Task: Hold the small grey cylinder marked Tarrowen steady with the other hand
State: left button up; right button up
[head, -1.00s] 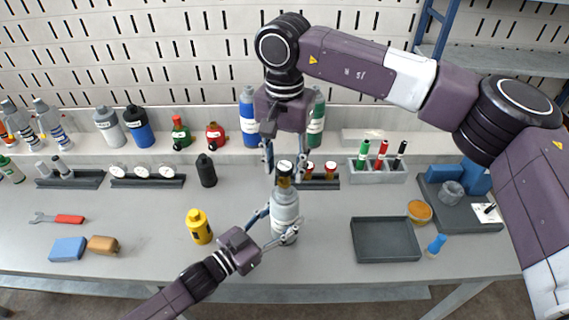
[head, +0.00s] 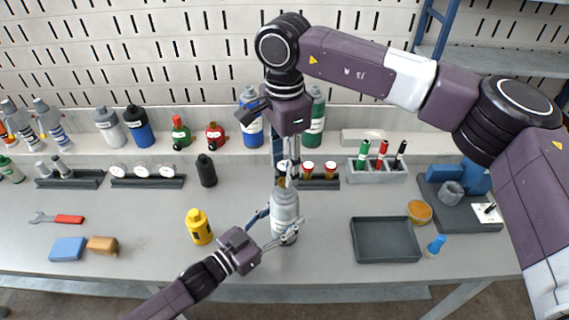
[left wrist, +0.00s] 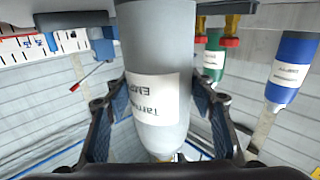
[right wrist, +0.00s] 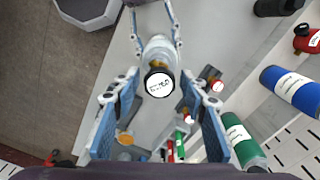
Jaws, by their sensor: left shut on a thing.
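The small grey cylinder (head: 285,208) stands upright near the front middle of the table. Its label, partly readable as "Tarr…" and "EMP…", shows in the left wrist view (left wrist: 155,95). My left gripper (head: 284,230) is shut around its body from the front left. A round black-rimmed fitting with a white face (right wrist: 159,84) sits on top of the cylinder. My right gripper (head: 286,172) points down over that fitting. In the right wrist view its blue-padded fingers are apart on either side, with visible gaps. The fitting is mostly hidden in the head view.
A yellow bottle (head: 198,227) stands left of the cylinder. An empty dark tray (head: 386,240) lies to the right. Behind are a black bottle (head: 206,171), a gauge rack (head: 147,182) and a marker holder (head: 377,174). The table between cylinder and tray is clear.

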jog(key=shift+m, duration=0.8)
jog(key=m, duration=0.5)
jog(key=shift+m, duration=0.5)
jog(key=m, duration=0.6)
jog(key=shift+f, duration=0.1)
jog(key=shift+f, duration=1.2)
